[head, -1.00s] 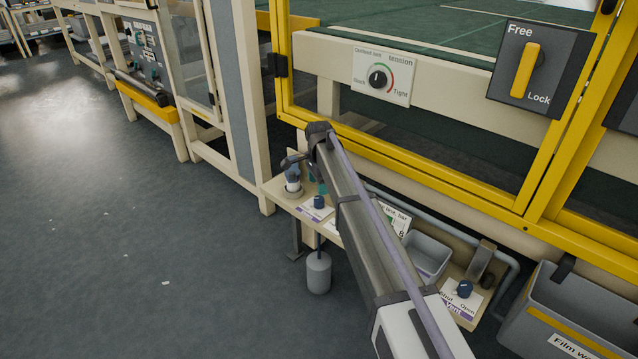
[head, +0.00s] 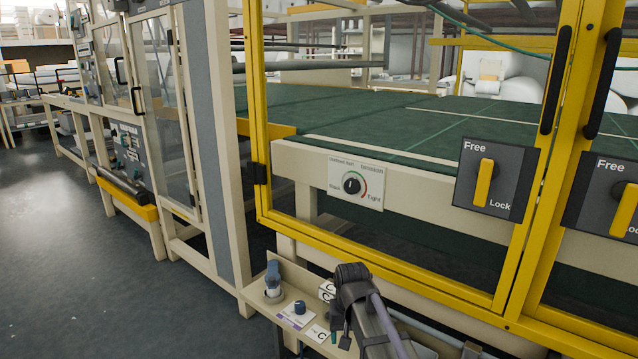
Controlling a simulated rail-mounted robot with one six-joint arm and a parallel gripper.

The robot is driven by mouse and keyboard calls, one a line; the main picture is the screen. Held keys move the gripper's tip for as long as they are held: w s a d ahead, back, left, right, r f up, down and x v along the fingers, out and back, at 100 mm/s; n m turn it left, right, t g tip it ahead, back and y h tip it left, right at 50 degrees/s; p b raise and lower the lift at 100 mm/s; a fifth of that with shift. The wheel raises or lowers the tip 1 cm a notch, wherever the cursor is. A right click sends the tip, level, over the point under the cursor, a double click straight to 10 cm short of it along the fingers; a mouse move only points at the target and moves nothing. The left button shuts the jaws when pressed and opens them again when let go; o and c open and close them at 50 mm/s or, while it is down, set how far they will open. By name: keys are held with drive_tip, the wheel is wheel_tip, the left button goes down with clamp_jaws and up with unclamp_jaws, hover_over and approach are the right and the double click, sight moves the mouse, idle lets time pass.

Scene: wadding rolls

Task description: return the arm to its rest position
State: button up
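My arm rises from the bottom edge of the head view, right of centre, to a dark joint at its top. Below that joint, small dark parts at the arm's end (head: 341,333) hang over the narrow beige shelf (head: 262,303). They are too small and partly hidden for me to tell whether my gripper is open or shut. I see nothing held there.
A yellow-framed door (head: 400,262) stands close behind the arm, with a green table (head: 400,125) beyond. A tension dial (head: 353,184) and a Free/Lock switch (head: 487,182) face me. A small bottle-like item (head: 272,280) and blue knob (head: 299,307) are on the shelf. Floor at left is clear.

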drive_tip(key=s+d, duration=0.5)
drive_tip(key=s, duration=0.3)
drive_tip(key=s+d, duration=0.4)
drive_tip(key=s, duration=0.4)
wheel_tip(320, 180, up, 34)
drive_tip(key=w+d+p, duration=0.1)
drive_tip(key=p, duration=3.3)
drive_tip(key=shift+w+r, duration=0.15)
drive_tip(key=shift+r, duration=0.1)
drive_tip(key=shift+d, duration=0.15)
